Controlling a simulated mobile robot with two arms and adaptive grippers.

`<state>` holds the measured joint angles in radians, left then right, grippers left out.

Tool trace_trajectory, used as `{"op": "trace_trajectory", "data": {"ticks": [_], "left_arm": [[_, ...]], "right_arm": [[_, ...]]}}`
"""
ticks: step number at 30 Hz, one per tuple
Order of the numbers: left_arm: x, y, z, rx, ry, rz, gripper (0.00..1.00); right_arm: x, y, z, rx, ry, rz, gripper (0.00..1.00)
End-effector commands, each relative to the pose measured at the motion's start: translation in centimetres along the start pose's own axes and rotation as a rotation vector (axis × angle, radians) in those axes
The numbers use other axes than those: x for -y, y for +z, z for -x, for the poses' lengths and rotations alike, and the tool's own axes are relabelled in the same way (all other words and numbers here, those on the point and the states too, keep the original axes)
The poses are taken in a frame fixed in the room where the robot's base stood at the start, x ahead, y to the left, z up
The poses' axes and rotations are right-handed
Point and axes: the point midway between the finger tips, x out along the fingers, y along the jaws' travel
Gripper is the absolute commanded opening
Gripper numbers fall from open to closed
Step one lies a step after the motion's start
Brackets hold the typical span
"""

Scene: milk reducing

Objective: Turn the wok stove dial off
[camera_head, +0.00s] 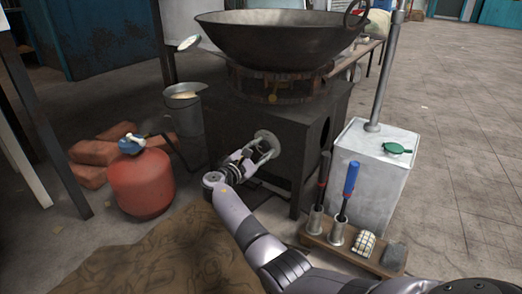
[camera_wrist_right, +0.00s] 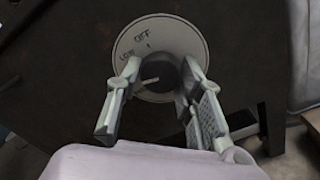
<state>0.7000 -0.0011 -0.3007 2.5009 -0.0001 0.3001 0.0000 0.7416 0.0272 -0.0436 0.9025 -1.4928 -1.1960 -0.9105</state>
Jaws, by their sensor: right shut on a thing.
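The wok stove (camera_head: 262,128) is a dark box with a large wok (camera_head: 280,38) on its burner. A round pale dial plate (camera_head: 268,138) sits on its front. In the right wrist view the plate (camera_wrist_right: 133,45) carries the words OFF and LOW, and the dark dial knob (camera_wrist_right: 157,77) is at its middle. My right gripper (camera_head: 262,150) reaches the dial; in the right wrist view its two fingers (camera_wrist_right: 160,82) stand on either side of the knob, shut on it. The knob is partly hidden by the fingers. My left gripper is not in view.
A red gas bottle (camera_head: 142,183) stands left of the stove, with a metal pot (camera_head: 186,115) behind it. A wooden rack (camera_head: 350,250) with blue and dark-handled tools lies in front. Open floor (camera_head: 465,150) extends right.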

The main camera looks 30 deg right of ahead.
Motion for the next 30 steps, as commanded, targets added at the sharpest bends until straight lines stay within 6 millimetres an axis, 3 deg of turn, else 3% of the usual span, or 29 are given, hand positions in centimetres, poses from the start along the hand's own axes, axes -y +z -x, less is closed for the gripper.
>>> {"op": "trace_trajectory", "data": {"ticks": [30], "left_arm": [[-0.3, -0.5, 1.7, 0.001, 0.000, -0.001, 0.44]], "right_arm": [[0.0, 0.1, -0.1, 0.004, -0.003, -0.963, 0.06]]}}
